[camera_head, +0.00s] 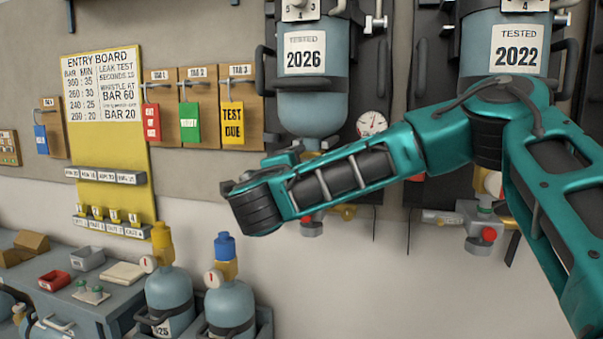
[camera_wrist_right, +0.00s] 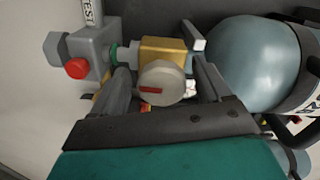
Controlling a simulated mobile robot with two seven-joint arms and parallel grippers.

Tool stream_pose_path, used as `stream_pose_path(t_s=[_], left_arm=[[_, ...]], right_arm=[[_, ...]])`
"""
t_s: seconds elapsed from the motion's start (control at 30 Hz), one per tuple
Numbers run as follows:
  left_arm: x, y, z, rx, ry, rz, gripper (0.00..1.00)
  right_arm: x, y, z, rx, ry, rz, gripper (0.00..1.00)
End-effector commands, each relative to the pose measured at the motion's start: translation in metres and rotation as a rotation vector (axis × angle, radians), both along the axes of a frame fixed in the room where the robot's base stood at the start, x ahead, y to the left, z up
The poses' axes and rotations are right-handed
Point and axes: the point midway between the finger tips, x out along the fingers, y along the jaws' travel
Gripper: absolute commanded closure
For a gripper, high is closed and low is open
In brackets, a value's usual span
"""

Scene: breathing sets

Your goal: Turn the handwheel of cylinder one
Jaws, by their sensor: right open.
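In the right wrist view, a grey round handwheel (camera_wrist_right: 161,84) with a red bar sits on a brass valve (camera_wrist_right: 165,52). The valve is beside the neck of a blue-grey cylinder (camera_wrist_right: 245,65). My right gripper (camera_wrist_right: 157,55) is open, with a finger on either side of the handwheel and valve. I cannot tell whether the fingers touch them. In the head view, a cylinder (camera_head: 315,98) labelled 2026 hangs valve-down, and my right forearm crosses its lower fittings, hiding the handwheel and the gripper. Another cylinder (camera_head: 505,72) is labelled 2022. Which is cylinder one cannot be read. My left gripper is out of view.
A grey block (camera_wrist_right: 92,55) with a red button (camera_wrist_right: 77,68) adjoins the valve. A gauge (camera_head: 371,123) hangs beside the 2026 cylinder. A yellow entry board (camera_head: 112,160) and tags are on the wall. Two cylinders (camera_head: 170,293) stand at lower left beside a cluttered bench (camera_head: 110,300).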

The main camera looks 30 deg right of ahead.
Motion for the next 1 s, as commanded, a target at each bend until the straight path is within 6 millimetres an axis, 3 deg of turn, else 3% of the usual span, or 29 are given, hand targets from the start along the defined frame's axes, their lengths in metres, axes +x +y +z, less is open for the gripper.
stream_pose_path(t_s=[0.27,0.7,1.0], left_arm=[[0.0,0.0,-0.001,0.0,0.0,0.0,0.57],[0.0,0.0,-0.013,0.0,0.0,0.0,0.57],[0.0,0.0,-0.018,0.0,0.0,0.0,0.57]], right_arm=[[-0.006,0.007,0.001,0.0,-0.003,0.0,0.23],[-0.067,0.079,-0.001,-0.005,-0.004,0.006,0.23],[-0.084,0.096,0.0,-0.001,-0.001,0.001,0.23]])
